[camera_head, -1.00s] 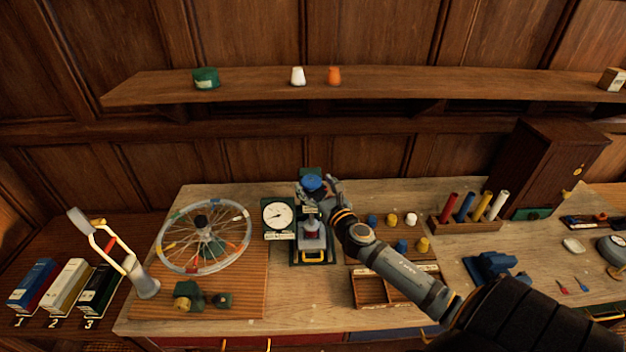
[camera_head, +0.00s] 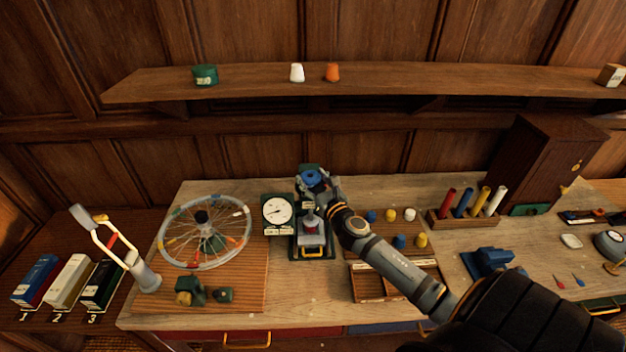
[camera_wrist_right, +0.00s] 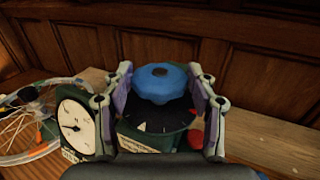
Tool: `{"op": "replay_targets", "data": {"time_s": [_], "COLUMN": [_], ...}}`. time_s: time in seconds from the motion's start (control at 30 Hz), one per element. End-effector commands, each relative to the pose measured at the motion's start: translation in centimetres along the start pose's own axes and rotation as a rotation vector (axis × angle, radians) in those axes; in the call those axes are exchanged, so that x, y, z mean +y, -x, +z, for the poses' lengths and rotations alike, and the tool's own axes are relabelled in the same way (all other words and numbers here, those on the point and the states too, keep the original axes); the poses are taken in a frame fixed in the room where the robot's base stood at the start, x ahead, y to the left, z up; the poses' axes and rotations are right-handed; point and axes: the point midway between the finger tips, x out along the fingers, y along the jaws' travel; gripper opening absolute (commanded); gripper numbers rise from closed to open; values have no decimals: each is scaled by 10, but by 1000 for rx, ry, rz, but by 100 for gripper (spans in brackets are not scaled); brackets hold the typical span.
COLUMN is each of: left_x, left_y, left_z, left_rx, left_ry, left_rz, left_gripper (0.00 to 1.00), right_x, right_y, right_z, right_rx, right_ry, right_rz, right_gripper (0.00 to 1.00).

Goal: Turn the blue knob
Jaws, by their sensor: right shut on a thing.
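The blue knob (camera_head: 311,177) sits on top of a dark green device (camera_head: 309,254) on the workbench. In the right wrist view the knob (camera_wrist_right: 160,84) is a round, lobed cap above a black dial with a white pointer mark. My right gripper (camera_head: 314,182) reaches it from above and the right. Its two fingers (camera_wrist_right: 160,78) stand on either side of the knob and are shut on it. Their exact contact points are partly hidden. My left gripper is not in view.
A white round gauge (camera_head: 278,212) stands just left of the device, with a spoked wheel (camera_head: 164,240) beyond it. Coloured pegs and a wooden tray (camera_head: 372,292) lie right, under my arm. A shelf (camera_head: 400,84) runs above the bench.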

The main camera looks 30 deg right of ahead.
Motion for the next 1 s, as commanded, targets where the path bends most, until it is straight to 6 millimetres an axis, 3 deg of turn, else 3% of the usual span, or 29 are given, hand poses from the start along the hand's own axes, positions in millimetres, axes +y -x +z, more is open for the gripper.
{"op": "replay_targets", "data": {"time_s": [0.47,1.0], "left_x": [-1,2], "left_y": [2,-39], "left_z": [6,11], "left_rx": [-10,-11], "left_ry": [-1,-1], "left_rz": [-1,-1], "left_gripper": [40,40], "right_x": [6,13], "right_y": [-1,-6], "right_z": [-1,-4], "right_rx": [1,-1], "right_ry": [-11,-5], "right_rz": [-281,-791], "right_gripper": [27,27]}}
